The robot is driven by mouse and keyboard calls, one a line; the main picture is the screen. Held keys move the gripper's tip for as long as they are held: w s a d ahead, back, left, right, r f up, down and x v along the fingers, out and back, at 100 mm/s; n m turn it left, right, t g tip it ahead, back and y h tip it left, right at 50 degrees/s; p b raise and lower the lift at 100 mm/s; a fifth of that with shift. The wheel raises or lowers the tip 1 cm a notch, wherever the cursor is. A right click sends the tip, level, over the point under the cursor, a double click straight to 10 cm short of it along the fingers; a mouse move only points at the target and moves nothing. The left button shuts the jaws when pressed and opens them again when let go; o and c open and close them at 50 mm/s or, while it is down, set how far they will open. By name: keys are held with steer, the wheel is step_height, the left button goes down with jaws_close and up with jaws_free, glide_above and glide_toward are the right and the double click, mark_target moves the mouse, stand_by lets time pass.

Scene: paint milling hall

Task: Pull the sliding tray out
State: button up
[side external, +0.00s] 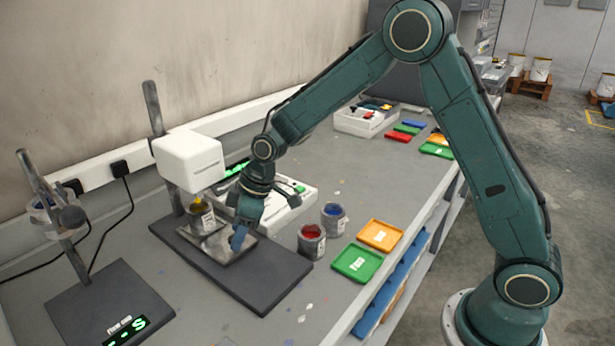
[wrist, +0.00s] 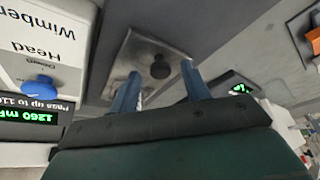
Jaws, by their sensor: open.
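The sliding tray (side external: 216,247) is a pale metal plate on a dark base plate (side external: 262,283), below a white machine head (side external: 188,160). A jar with a yellow top (side external: 201,216) stands at the tray's inner side under the head. My gripper (side external: 238,240) points down over the tray's near right part. In the wrist view the tray (wrist: 139,47) carries a round black knob (wrist: 160,68). My gripper's two blue fingers are apart, one on each side of the knob in the picture. I cannot tell whether they touch it.
A red paint jar (side external: 311,241) and a blue one (side external: 333,219) stand right of the base plate. Green (side external: 357,263) and orange (side external: 381,235) trays lie near the bench edge. A white control box (side external: 290,208) stands behind my gripper. A second stand with a display (side external: 108,306) is front left.

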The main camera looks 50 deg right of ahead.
steer(key=shift+w+f, duration=0.1)
steer(key=shift+f, duration=0.15)
steer(key=shift+c, duration=0.2)
jaws_close()
steer(key=s, duration=1.4)
steer(key=shift+s+a, duration=0.1)
steer(key=shift+s, duration=0.3)
steer(key=shift+o, duration=0.2)
jaws_free()
